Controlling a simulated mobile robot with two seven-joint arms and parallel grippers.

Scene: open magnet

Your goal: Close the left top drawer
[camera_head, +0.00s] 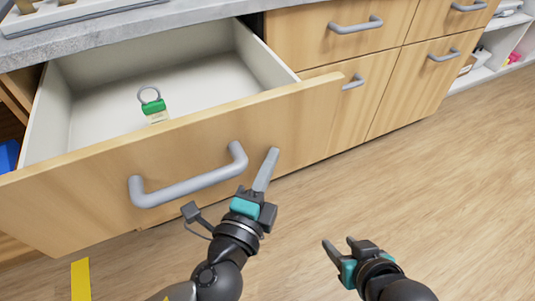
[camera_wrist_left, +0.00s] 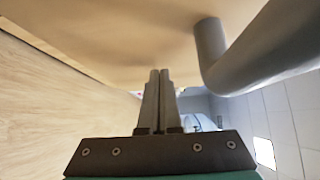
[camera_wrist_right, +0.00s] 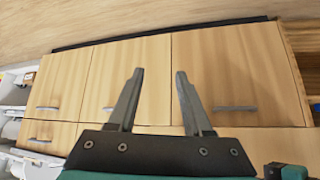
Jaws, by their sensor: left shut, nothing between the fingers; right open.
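The left top drawer (camera_head: 110,170) is pulled far out of the cabinet, with a light wood front and a pale inside. Its grey bar handle (camera_head: 190,188) is on the front. My left gripper (camera_head: 268,162) is shut and empty, close to the drawer front just right of the handle; I cannot tell if it touches the wood. In the left wrist view, the shut fingers (camera_wrist_left: 158,85) point along the wood front, with the handle (camera_wrist_left: 225,65) to their right. My right gripper (camera_head: 338,248) is open and empty, over the floor at lower right; its spread fingers show in the right wrist view (camera_wrist_right: 155,95).
A padlock with a green body (camera_head: 153,106) lies in the open drawer. Closed drawers and doors (camera_head: 385,90) with grey handles stand to the right. A grey countertop (camera_head: 180,15) lies above. The wooden floor (camera_head: 450,180) at right is clear. Yellow tape (camera_head: 81,280) marks the floor at lower left.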

